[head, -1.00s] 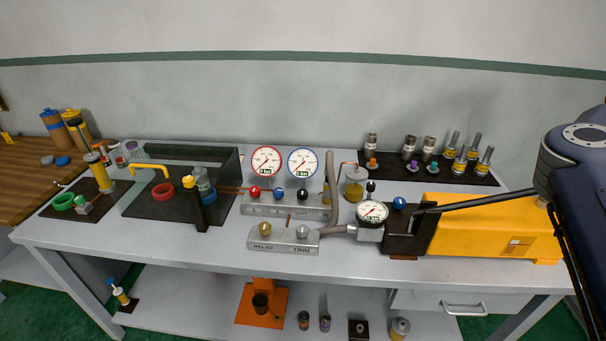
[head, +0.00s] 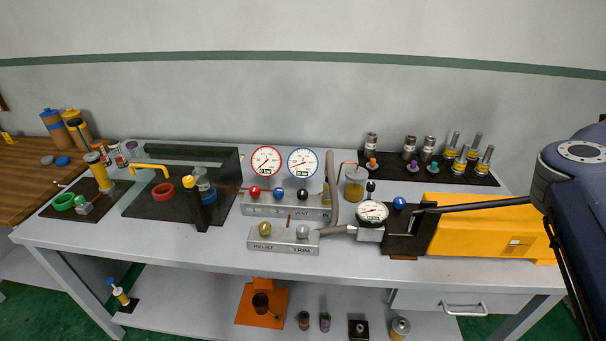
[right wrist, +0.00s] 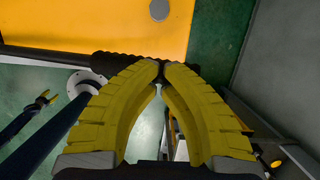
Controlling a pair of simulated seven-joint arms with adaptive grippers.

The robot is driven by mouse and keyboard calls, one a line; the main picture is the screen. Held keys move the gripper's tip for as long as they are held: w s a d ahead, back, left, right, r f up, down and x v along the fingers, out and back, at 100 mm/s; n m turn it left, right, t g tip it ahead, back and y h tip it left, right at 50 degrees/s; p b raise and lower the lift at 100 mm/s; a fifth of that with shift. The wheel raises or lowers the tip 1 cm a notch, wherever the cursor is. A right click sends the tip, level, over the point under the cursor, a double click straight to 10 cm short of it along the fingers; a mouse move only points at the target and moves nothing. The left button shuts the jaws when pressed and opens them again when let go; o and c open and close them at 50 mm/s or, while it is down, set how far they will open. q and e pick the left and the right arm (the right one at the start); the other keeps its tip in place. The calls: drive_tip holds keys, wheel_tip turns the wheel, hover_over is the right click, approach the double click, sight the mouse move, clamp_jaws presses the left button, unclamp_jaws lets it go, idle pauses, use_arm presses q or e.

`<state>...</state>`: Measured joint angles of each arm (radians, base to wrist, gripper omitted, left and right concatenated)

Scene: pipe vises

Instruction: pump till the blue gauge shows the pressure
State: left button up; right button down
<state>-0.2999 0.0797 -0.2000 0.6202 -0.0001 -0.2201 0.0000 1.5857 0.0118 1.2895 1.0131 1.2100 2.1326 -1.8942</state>
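The blue-rimmed gauge (head: 303,163) stands right of the red-rimmed gauge (head: 266,161) on the valve block; its small readout is too small to read. The yellow pump (head: 490,228) has a long black lever (head: 470,205) sloping slightly up to the right. My right arm covers the lever's far end, and its gripper is hidden in the head view. In the right wrist view my right gripper (right wrist: 163,68) has its yellow fingertips closed around the black grip of the lever (right wrist: 110,65). A small yellow-tipped part, seemingly my left gripper (right wrist: 43,98), shows at the left.
A white dial gauge (head: 372,212) sits beside the pump. The relief and trim block (head: 283,240) lies in front of the gauges. A black tray (head: 430,167) with several fittings is behind the pump. A drawer handle (head: 464,309) is below the table edge.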

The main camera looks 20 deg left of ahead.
drive_tip(key=shift+f, duration=0.1)
drive_tip(key=shift+w+d+f, duration=0.1)
drive_tip(key=shift+d+f, duration=0.15)
drive_tip(key=shift+f, duration=0.85)
drive_tip(key=shift+d+f, duration=0.25)
drive_tip(key=shift+f, duration=0.95)
drive_tip(key=shift+d+f, duration=0.2)
drive_tip(key=shift+f, duration=2.05)
drive_tip(key=shift+a+r, duration=0.2)
drive_tip(key=shift+r, duration=1.75)
drive_tip(key=shift+a+r, duration=0.2)
drive_tip(key=shift+r, duration=1.7)
drive_tip(key=shift+s+a+r, duration=0.1)
drive_tip(key=shift+a+r, duration=0.25)
drive_tip(key=shift+r, duration=0.9)
drive_tip(key=shift+s+a+r, duration=0.1)
drive_tip(key=shift+a+r, duration=0.25)
drive_tip(key=shift+r, duration=0.9)
drive_tip(key=shift+s+a+r, duration=0.1)
drive_tip(key=shift+a+r, duration=0.25)
drive_tip(key=shift+r, duration=0.9)
